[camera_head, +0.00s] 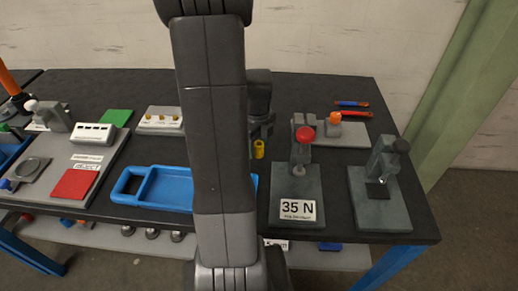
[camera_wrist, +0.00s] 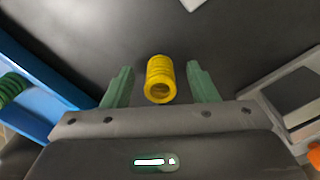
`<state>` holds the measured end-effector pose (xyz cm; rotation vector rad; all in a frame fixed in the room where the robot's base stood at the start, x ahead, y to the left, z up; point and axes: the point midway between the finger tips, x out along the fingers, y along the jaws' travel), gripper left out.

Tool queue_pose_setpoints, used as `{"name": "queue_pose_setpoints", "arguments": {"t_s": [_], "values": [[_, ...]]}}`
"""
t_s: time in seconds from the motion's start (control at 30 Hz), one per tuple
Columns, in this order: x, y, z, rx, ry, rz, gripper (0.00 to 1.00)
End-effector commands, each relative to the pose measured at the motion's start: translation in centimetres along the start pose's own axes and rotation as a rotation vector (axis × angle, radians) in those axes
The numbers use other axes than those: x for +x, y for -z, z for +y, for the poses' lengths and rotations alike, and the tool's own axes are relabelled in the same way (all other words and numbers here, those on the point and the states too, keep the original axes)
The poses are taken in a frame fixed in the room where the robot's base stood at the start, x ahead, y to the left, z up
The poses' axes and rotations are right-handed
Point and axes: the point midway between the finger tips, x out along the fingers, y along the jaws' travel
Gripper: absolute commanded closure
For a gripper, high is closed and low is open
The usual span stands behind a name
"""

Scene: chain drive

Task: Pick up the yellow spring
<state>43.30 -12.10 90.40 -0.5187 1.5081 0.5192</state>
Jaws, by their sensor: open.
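The yellow spring (camera_wrist: 160,80) lies on the dark table top between the two green fingers of my gripper (camera_wrist: 160,86) in the wrist view. A gap shows on each side of it, so the fingers are apart from it. In the head view the yellow spring (camera_head: 259,149) shows just right of my arm, near the middle of the table. My gripper (camera_head: 262,130) is partly hidden there behind my arm. It is open and holds nothing.
A blue tray (camera_head: 127,198) lies left of my arm, partly hidden by it. A grey press marked 35 N (camera_head: 296,210) with a red knob stands right of the spring, and another grey fixture (camera_head: 380,215) stands farther right. Dark table (camera_head: 150,90) is bare at the back.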

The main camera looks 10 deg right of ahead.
Motion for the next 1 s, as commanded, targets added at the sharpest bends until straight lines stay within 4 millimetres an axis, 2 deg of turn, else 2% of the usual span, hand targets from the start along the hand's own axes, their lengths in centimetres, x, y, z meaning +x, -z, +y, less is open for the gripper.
{"name": "queue_pose_setpoints", "arguments": {"t_s": [0.2,0.43,0.5,0.77,0.87,1.0], "values": [[0.1,0.0,0.0,0.000,0.000,0.000,0.49],[0.0,0.0,0.0,0.000,0.000,0.000,0.94],[0.0,0.0,0.0,0.000,0.000,0.000,0.99],[-0.5,0.0,-0.1,0.000,0.002,-0.002,0.99],[-1.7,-0.1,-0.1,0.000,0.003,-0.003,0.99],[-4.5,-0.1,-0.1,0.000,0.006,-0.005,0.99]]}}
